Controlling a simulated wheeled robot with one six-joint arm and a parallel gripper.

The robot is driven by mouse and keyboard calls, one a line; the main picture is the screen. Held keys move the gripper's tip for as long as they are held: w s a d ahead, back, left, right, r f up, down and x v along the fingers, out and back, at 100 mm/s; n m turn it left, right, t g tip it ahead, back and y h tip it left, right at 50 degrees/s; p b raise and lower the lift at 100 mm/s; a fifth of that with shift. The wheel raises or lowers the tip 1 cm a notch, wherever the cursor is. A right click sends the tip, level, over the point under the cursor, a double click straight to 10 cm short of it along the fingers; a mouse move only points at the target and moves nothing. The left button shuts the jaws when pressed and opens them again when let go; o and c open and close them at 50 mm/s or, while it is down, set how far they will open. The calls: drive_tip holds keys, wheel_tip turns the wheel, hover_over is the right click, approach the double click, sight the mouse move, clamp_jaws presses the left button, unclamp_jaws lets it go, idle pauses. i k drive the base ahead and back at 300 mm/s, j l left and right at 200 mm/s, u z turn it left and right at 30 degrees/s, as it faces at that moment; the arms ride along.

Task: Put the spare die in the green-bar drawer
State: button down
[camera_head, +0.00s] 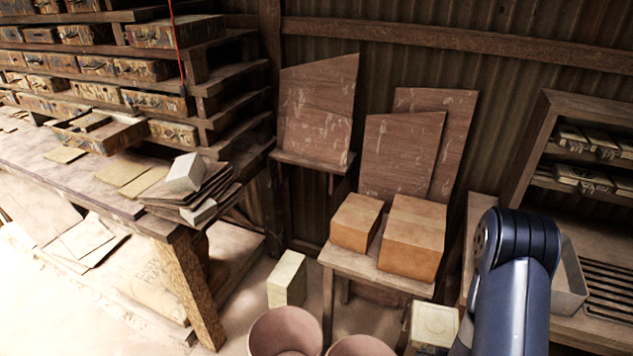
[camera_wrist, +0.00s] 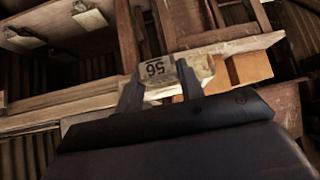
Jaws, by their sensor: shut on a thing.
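In the wrist view my gripper (camera_wrist: 160,88) is shut on a small pale block with a dark-printed "56" label, which I take to be the spare die (camera_wrist: 157,70). The number reads upside down. The fingers are on either side of it and hide part of it. In the head view my gripper and the die are out of sight. Several worn drawers stand in the rack at the left. One drawer (camera_head: 98,137) is pulled out over the bench with flat pieces in it. I cannot make out a green bar on any drawer.
The bench (camera_head: 115,190) carries loose flat tiles and a leaning stack with a white block (camera_head: 186,171). A red cord (camera_head: 177,45) hangs before the rack. Cardboard boxes (camera_head: 413,237) sit on a low stand. Round pots (camera_head: 285,332) stand in front. Shelves (camera_head: 540,140) are at right.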

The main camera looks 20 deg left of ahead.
sight(107, 141)
drive_tip(key=j+u, duration=0.1)
drive_tip(key=u, duration=0.4)
drive_tip(key=j+u, duration=0.1)
drive_tip(key=u, duration=0.35)
drive_tip(key=j+u, duration=0.15)
drive_tip(key=u, duration=0.35)
drive_tip(key=j+u, duration=0.15)
drive_tip(key=u, duration=0.3)
drive_tip(key=j+u, duration=0.1)
drive_tip(key=u, duration=0.4)
drive_tip(key=j+u, duration=0.1)
drive_tip(key=u, duration=0.4)
drive_tip(key=i+u, duration=0.3)
drive_tip(key=i+z, duration=0.35)
drive_tip(key=i, duration=0.2)
drive_tip(key=i+z, duration=0.3)
drive_tip(key=i, duration=0.25)
drive_tip(key=i+z, duration=0.2)
drive_tip(key=i, duration=1.15)
drive_tip(key=i+u, duration=0.25)
drive_tip(key=i, duration=0.4)
drive_tip(key=i+l+u, duration=0.1)
drive_tip(key=i+u, duration=0.2)
drive_tip(key=i, duration=0.3)
drive_tip(key=i+u, duration=0.3)
drive_tip(key=i+l+u, duration=0.3)
drive_tip(key=i, duration=0.25)
drive_tip(key=i+j+z, duration=0.15)
drive_tip(key=i+z, duration=0.25)
drive_tip(key=k, duration=0.05)
